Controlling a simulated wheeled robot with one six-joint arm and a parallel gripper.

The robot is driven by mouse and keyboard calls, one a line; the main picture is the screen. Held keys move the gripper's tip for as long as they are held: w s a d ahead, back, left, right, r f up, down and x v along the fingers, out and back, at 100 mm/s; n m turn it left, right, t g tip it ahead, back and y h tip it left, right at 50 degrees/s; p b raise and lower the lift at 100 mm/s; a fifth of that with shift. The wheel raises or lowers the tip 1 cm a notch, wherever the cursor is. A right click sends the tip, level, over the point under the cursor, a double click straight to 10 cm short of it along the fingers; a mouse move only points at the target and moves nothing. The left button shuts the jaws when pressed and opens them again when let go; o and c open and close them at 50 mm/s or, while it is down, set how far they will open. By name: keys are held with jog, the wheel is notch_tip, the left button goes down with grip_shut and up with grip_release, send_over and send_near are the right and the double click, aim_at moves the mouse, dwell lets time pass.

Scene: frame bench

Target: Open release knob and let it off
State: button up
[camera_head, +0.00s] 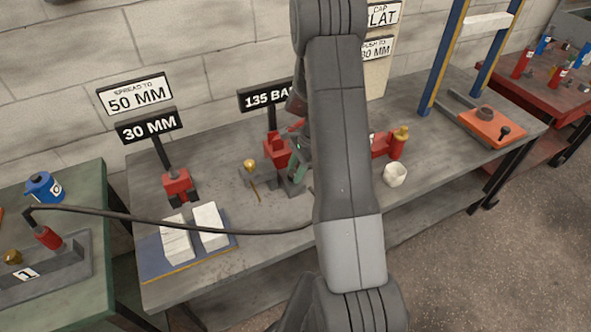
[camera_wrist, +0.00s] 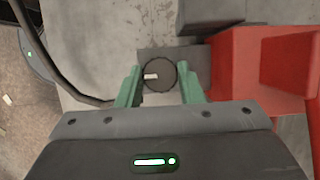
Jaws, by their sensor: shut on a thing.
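The release knob (camera_wrist: 158,70) is a dark round disc with a short white mark pointing left, seen from above in the wrist view. My gripper (camera_wrist: 160,84) has its green fingers on either side of the knob and is shut on it. In the head view my gripper (camera_head: 299,168) is low over the bench beside a red pump body (camera_head: 276,152), largely hidden by my arm. The knob cannot be made out there. The red body also shows close on the right in the wrist view (camera_wrist: 262,60).
A black hose (camera_head: 180,222) crosses the front left of the bench. A red spreader (camera_head: 179,186), white blocks (camera_head: 209,225), a brass-topped red cylinder (camera_head: 398,143) and a white cup (camera_head: 395,175) stand around.

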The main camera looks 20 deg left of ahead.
jog(key=n+h+b, duration=0.1)
jog(key=n, duration=0.2)
jog(key=shift+a, duration=0.1)
jog(key=n+h, duration=0.1)
jog(key=n, duration=0.1)
jog(key=n+h+b, duration=0.1)
jog(key=n, duration=0.2)
jog(key=shift+w+a+g, duration=0.1)
jog(key=shift+a+g, duration=0.05)
jog(key=shift+g, duration=0.25)
jog(key=n, duration=0.2)
jog(key=n+h, duration=0.1)
jog(key=n, duration=0.1)
jog(key=shift+a+h+b, duration=0.1)
jog(key=shift+h+b, duration=0.2)
jog(key=shift+b, duration=0.1)
jog(key=shift+n+t+h, duration=0.4)
jog(key=shift+n+h, duration=0.1)
jog(key=shift+n, duration=1.1)
jog(key=o, duration=1)
jog(key=shift+c, duration=0.2)
